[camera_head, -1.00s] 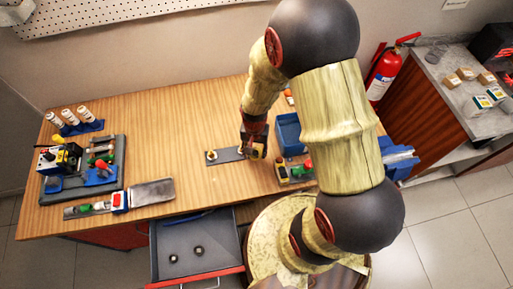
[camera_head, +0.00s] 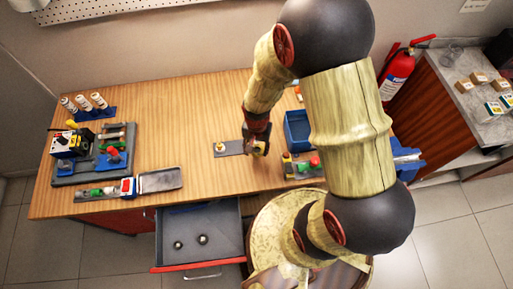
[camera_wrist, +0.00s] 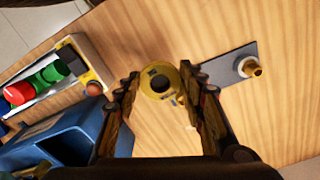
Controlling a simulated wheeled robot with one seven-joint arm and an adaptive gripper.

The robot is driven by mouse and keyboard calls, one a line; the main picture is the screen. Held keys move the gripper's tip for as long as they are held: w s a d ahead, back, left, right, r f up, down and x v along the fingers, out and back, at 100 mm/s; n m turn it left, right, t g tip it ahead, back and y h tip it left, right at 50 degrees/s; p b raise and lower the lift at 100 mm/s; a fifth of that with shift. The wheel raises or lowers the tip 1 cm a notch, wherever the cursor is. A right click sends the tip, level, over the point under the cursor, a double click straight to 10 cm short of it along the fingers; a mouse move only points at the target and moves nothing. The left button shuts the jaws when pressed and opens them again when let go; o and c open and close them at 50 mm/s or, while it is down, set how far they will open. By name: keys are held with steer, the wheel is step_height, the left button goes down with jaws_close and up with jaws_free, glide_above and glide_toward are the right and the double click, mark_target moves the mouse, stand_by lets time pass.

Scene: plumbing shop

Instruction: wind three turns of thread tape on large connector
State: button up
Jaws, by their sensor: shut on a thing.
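My gripper (camera_wrist: 155,90) is shut on a yellow ring-shaped roll with a dark centre (camera_wrist: 160,80), which looks like the thread tape. In the head view my gripper (camera_head: 258,146) is low over the right end of a small grey plate (camera_head: 231,148). A brass connector on a pale round base (camera_head: 219,147) stands at the plate's left end; the wrist view shows this connector (camera_wrist: 251,67) to the right of the roll, apart from it. A small brassy bit shows beside the roll's lower edge. Whether a second connector stands beneath the roll is hidden.
A blue bin (camera_head: 299,130) and a holder with red and green parts (camera_head: 303,166) stand close right of my gripper. A loaded tool tray (camera_head: 92,157) and a long grey tray (camera_head: 160,180) are at left. An open drawer (camera_head: 205,226) juts out in front. The middle-left tabletop is clear.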

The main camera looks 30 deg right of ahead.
steer(key=shift+s+r+p, duration=0.25)
steer(key=shift+r+p, duration=0.4)
steer(key=shift+r, duration=0.3)
steer(key=shift+s+r+p, duration=0.2)
steer(key=shift+r+p, duration=0.5)
steer(key=shift+r, duration=0.25)
steer(key=shift+s+r+p, duration=0.25)
steer(key=shift+r+p, duration=0.4)
steer(key=shift+r, duration=0.3)
steer(key=shift+f, duration=0.15)
